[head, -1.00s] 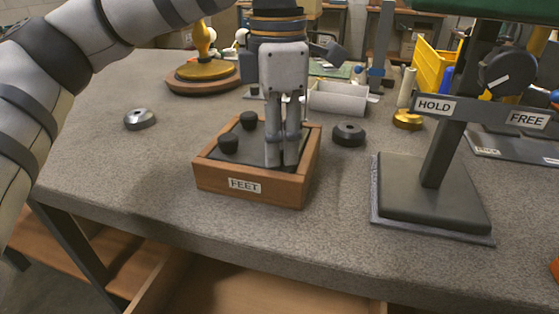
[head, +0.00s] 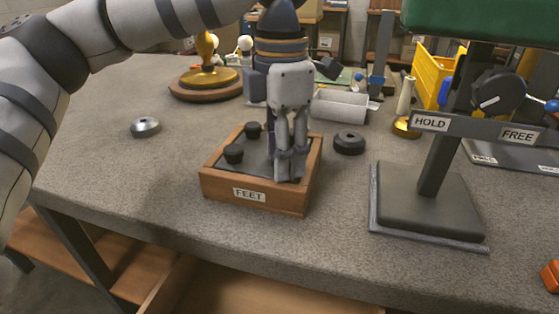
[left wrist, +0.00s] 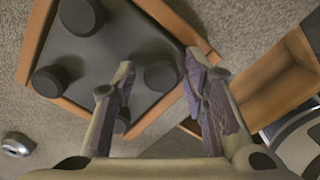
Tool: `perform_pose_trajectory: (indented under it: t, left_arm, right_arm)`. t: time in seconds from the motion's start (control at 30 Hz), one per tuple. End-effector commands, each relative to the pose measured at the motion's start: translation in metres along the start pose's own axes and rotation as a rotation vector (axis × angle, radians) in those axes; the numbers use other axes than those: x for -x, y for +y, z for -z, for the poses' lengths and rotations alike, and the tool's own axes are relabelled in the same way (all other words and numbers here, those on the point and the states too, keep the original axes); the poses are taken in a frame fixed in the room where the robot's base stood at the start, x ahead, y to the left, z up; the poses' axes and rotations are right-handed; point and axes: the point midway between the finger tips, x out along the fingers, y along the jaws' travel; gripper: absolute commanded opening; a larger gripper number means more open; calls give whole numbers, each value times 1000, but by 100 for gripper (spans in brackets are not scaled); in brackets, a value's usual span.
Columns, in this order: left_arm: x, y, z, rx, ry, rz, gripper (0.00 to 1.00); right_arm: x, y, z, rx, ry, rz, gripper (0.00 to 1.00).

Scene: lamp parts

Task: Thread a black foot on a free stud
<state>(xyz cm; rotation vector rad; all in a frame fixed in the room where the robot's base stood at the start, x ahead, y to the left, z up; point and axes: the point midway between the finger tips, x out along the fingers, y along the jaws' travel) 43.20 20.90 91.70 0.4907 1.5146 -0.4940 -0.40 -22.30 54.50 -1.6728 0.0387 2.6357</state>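A wooden tray labelled FEET (head: 212,188) stands on the bench and holds several black feet. Two feet (head: 252,130) (head: 233,153) show in its left part; my gripper hides the others in the head view. My left gripper (head: 290,178) points down into the tray's right part. In the left wrist view its fingers (left wrist: 160,90) are apart, with a black foot (left wrist: 162,75) showing between them, slightly beyond the tips. I cannot tell whether they touch it. A green block (head: 480,22) is cut off at the upper right on a post; no studs are visible. My right gripper is out of view.
The post (head: 440,150) stands right of the tray on a dark base (head: 430,205), with a HOLD/FREE dial (head: 498,91). A dark ring (head: 349,142) lies right of the tray and a silver disc (head: 145,127) left. The bench front between tray and base is clear.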

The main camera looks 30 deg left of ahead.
Motion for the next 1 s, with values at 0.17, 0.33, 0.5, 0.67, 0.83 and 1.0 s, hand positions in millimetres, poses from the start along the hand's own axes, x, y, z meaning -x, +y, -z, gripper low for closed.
perform_pose_trajectory:
  t: [0.17,0.33,0.5,0.67,0.83,1.0]
  left_arm:
    - [5,0,1,106,-4,-3,40]
    - [5,0,0,207,-5,-3,40]
    - [5,0,1,306,-6,-4,40]
    - [4,0,0,379,-5,-3,40]
    - [0,0,0,394,-2,0,40]
    - [0,0,0,393,-1,0,22]
  right_arm:
    - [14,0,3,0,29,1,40]
    - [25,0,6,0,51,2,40]
    - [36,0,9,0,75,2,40]
    - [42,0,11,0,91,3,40]
    - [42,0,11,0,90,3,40]
    - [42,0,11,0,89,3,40]
